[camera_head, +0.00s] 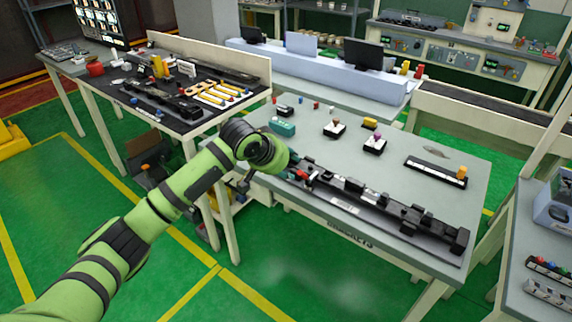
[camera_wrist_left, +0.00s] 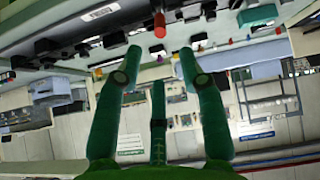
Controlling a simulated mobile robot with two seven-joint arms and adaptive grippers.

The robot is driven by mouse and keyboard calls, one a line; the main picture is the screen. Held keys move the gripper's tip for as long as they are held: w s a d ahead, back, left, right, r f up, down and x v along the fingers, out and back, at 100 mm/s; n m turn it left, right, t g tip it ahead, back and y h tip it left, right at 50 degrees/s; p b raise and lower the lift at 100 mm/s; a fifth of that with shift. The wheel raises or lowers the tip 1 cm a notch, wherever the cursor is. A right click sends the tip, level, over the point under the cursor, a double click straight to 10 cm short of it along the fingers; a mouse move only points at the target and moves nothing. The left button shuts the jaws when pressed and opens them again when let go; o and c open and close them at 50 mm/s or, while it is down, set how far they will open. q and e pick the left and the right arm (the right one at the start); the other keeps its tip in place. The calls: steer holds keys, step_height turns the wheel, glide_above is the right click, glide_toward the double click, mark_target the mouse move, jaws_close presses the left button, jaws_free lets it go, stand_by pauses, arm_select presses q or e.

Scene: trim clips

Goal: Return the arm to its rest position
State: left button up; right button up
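My left arm, light green with dark bands, reaches in from the left over the near table. Its gripper (camera_head: 299,171) is beside the left end of a long black fixture (camera_head: 376,202) on that table and partly hidden by my wrist. In the left wrist view the green fingers of the left gripper (camera_wrist_left: 160,62) are spread apart with nothing between their tips. A small red piece (camera_wrist_left: 159,24) lies beyond the tips, apart from them. My right gripper is in neither view.
The grey table (camera_head: 455,186) also holds a teal box (camera_head: 283,127), small dark stands with clips and a black strip (camera_head: 436,172). A dark-topped table (camera_head: 185,122) stands to the left. Green floor (camera_head: 285,262) is clear in front.

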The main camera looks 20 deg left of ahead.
arm_select(q)
steer(key=shift+s+r, duration=0.1)
stand_by(0.4)
steer(key=s+a+f+n+g+y, duration=0.1)
steer(key=s+a+f, duration=0.1)
steer(key=f, duration=0.9)
steer(key=s+a+f, duration=0.1)
steer(key=s+f, duration=0.1)
steer(key=f, duration=0.9)
steer(key=s+a+f+g+y+b, duration=0.1)
steer(key=s+f, duration=0.4)
steer(key=f, duration=0.3)
steer(key=s+a+f, duration=0.2)
steer(key=s+f, duration=0.3)
steer(key=f, duration=0.3)
steer(key=s+f+g, duration=0.1)
steer(key=s+f, duration=0.6)
steer(key=s, duration=0.4)
steer(key=s+f+g, duration=0.2)
steer(key=s+f, duration=0.6)
steer(key=s, duration=0.2)
steer(key=s+d+f+g, duration=0.1)
steer(key=s+f, duration=0.1)
steer(key=s, duration=0.9)
steer(key=s+d+f+m+g+b, duration=0.1)
steer(key=s+f, duration=0.1)
steer(key=s, duration=0.8)
steer(key=shift+s+f+m+y, duration=0.3)
steer(key=shift+s+f+y, duration=0.05)
steer(key=shift+s+y, duration=0.05)
